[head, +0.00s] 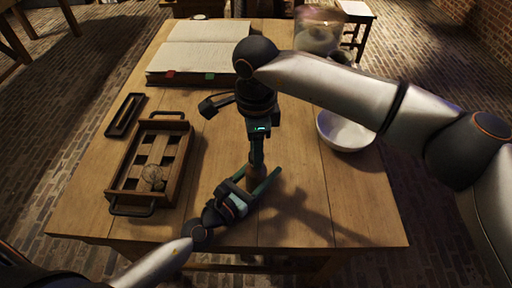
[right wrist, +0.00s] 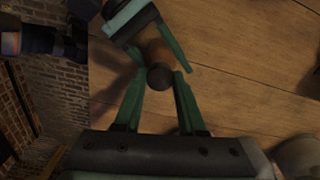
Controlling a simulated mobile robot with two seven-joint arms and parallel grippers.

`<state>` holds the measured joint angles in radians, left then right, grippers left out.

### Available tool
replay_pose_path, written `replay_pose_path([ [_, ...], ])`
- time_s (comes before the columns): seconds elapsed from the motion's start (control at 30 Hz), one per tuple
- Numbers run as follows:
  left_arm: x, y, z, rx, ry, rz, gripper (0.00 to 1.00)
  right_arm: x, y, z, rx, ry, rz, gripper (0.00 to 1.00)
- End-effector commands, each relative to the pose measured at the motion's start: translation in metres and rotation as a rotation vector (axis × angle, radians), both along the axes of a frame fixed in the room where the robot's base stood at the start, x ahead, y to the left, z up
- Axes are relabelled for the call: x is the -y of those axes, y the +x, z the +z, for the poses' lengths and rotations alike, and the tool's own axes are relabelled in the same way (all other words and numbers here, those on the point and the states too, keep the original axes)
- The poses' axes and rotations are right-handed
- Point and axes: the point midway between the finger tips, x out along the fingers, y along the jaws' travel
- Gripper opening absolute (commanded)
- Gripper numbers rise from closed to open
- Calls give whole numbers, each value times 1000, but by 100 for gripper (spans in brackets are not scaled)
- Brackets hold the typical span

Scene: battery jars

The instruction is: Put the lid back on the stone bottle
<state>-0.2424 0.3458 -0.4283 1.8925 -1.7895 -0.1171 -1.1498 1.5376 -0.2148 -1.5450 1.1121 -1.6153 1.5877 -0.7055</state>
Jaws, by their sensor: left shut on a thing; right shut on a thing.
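The stone bottle (head: 254,178) is a small brown vessel standing near the front edge of the wooden table; it also shows in the right wrist view (right wrist: 154,50). My left gripper (head: 262,180) comes in low from the front and is shut around its body. My right gripper (head: 257,150) points down from above and is shut on the dark round lid (right wrist: 159,77). In the right wrist view the lid overlaps the bottle's top. I cannot tell whether it touches the mouth. My fingers hide the lid in the head view.
A slotted wooden tray (head: 122,190) with a small glass item (head: 153,176) stands left. Beyond it lie a dark narrow tray (head: 125,115) and an open book (head: 200,52). A white bowl (head: 345,132) and a glass jar (head: 318,35) stand right. The front right of the table is clear.

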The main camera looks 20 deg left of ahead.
Motion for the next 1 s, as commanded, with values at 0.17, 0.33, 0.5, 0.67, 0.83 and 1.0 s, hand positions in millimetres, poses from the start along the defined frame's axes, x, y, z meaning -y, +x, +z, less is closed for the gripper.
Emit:
replay_pose_path([
  [0.17,0,0,0,0,0,0,0,0,0,-4,-1,0,0,0],
  [0.33,0,0,0,0,0,0,0,0,0,-8,0,0,0,0],
  [0.5,0,0,0,0,0,0,0,0,0,-9,1,0,0,48],
  [0.67,0,0,0,0,0,0,0,0,0,-9,1,0,0,66],
  [0.83,0,0,0,0,0,0,0,0,0,-9,1,0,0,74],
  [1.0,0,0,0,0,0,0,0,0,0,-8,1,0,0,74],
])
